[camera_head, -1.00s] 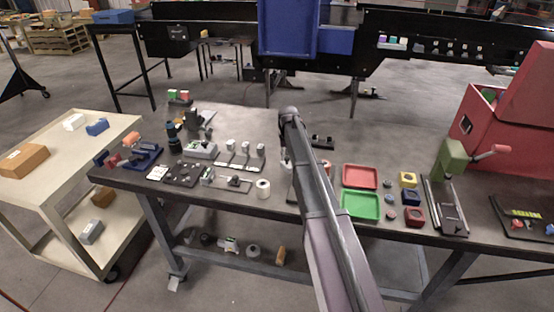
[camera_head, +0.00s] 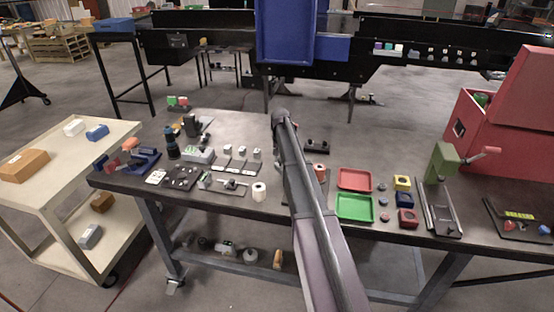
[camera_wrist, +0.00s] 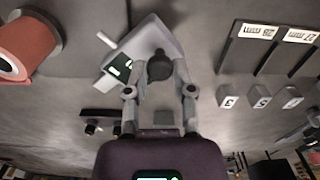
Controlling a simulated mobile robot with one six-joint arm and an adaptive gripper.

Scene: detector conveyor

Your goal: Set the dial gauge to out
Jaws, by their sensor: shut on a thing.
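In the wrist view, a grey angular block, seemingly the dial gauge (camera_wrist: 172,33), has a dark round knob (camera_wrist: 159,66) at its near side. In the head view, my arm crosses the middle of the bench and hides the gripper and the gauge.
An orange-red spool (camera_wrist: 24,48) stands left of the gauge in the wrist view. On the bench (camera_head: 125,185), a white roll (camera_head: 259,191) is left of my arm; red (camera_head: 355,180) and green (camera_head: 355,207) trays are right.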

